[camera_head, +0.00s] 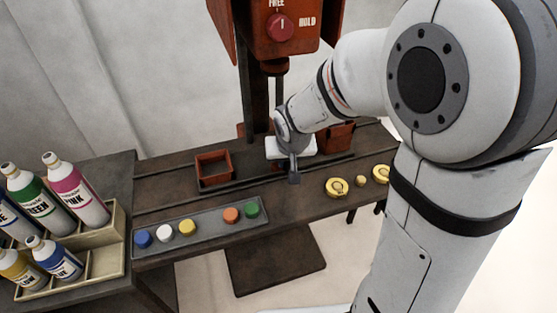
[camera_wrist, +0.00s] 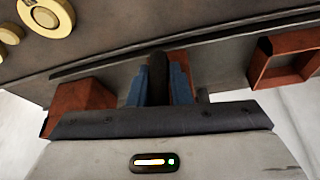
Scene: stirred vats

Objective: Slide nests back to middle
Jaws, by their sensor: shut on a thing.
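One nest, an open red-brown box (camera_head: 213,167), sits on the rail left of my gripper in the head view. Another red-brown nest (camera_head: 337,136) stands right of my gripper, partly behind the arm. In the wrist view these are the open box (camera_wrist: 284,58) at right and the red-brown block (camera_wrist: 85,100) at left. My gripper (camera_wrist: 158,88) has its blue fingers closed on a dark upright handle (camera_wrist: 158,68). In the head view the handle (camera_head: 294,172) stands at the front edge of the rail. Some red-brown shows behind the fingers, mostly hidden.
A press column with a red FREE/HOLD knob (camera_head: 280,27) rises behind the rail. A grey tray (camera_head: 205,231) with several coloured caps lies in front. Yellow rings (camera_head: 337,187) lie at right. A bottle rack (camera_head: 115,245) stands at left.

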